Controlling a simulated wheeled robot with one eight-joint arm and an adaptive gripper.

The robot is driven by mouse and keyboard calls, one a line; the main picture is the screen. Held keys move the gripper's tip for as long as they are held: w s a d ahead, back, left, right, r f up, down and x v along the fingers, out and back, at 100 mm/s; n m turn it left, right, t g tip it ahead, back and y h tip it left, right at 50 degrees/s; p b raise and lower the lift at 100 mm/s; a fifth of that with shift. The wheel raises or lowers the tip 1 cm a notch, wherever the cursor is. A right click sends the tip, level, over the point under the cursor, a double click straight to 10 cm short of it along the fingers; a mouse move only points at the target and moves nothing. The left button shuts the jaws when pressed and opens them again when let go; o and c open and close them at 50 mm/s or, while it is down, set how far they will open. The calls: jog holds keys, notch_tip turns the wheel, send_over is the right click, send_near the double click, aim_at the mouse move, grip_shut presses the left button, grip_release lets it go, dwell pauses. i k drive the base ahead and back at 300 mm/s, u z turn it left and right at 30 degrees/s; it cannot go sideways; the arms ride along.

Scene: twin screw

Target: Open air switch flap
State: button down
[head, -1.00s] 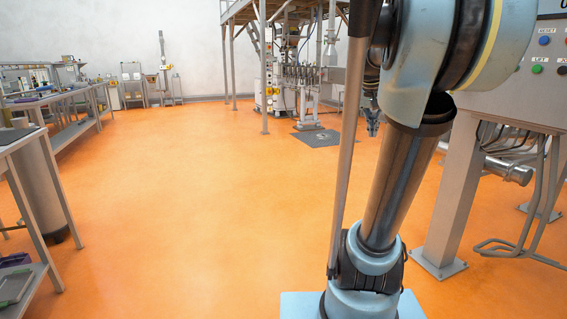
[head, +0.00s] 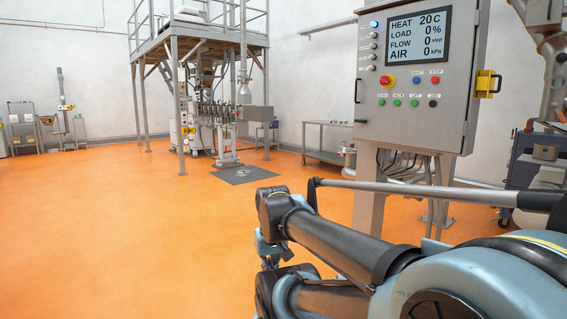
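A grey control cabinet (head: 415,75) stands on a post at the right centre. A yellow fitting (head: 487,83) with a dark part is mounted on its right side face. It may be the air switch flap, but it is too small to tell, and it looks closed up. The cabinet's screen (head: 419,35) reads AIR 0 kPa. My gripper (head: 270,250) shows only in part, low in the centre behind my arm links. It is left of and well below the cabinet, apart from the yellow fitting. Its fingers are too small and hidden to read.
A red emergency button (head: 388,80) and several small buttons are on the cabinet front. A dark blue cart (head: 515,175) stands to the right. A low metal table (head: 325,140) is behind the cabinet. A raised platform (head: 190,45) with machinery is farther back. Orange floor at left is clear.

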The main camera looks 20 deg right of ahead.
aim_at(487, 80)
jog(key=z, duration=2.75)
jog(key=k, duration=0.95)
jog(key=u, duration=0.45)
jog(key=i, duration=0.7)
jog(key=u, duration=0.05)
